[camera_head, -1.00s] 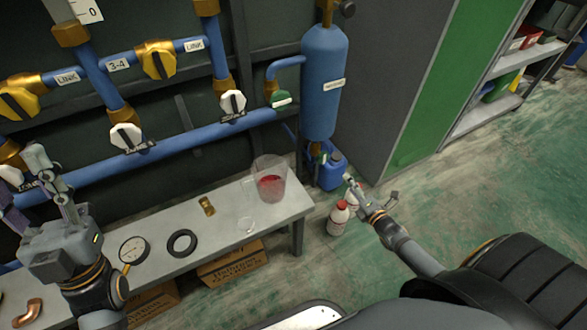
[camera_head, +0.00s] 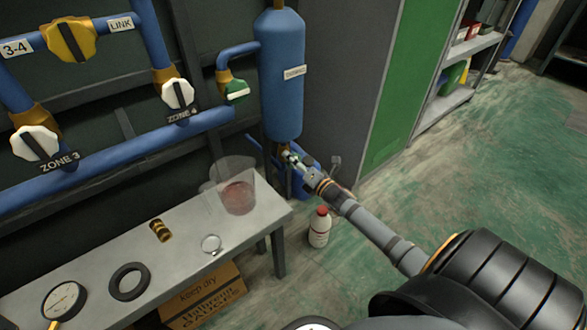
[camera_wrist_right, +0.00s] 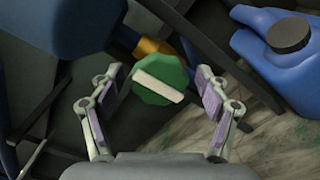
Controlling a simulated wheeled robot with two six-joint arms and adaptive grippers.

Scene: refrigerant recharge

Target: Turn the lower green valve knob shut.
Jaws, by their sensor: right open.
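The lower green valve knob (camera_wrist_right: 152,88) is a green, many-sided disc with a white bar across its face. In the right wrist view it sits on a brass fitting (camera_wrist_right: 148,47), between the two fingers of my right gripper (camera_wrist_right: 161,74). The fingers are open, with a visible gap on each side of the knob. In the head view my right gripper (camera_head: 297,159) is just under the blue cylinder (camera_head: 282,85); it largely hides the lower knob there. The upper green knob (camera_head: 237,91) is on the pipe left of the cylinder. My left gripper is out of view.
A bench (camera_head: 100,250) holds a clear beaker (camera_head: 238,188) with red contents, a gauge (camera_head: 63,300) and a black ring (camera_head: 128,282). A red-capped bottle (camera_head: 319,228) stands on the floor. A blue jug (camera_wrist_right: 278,55) is close to the right finger.

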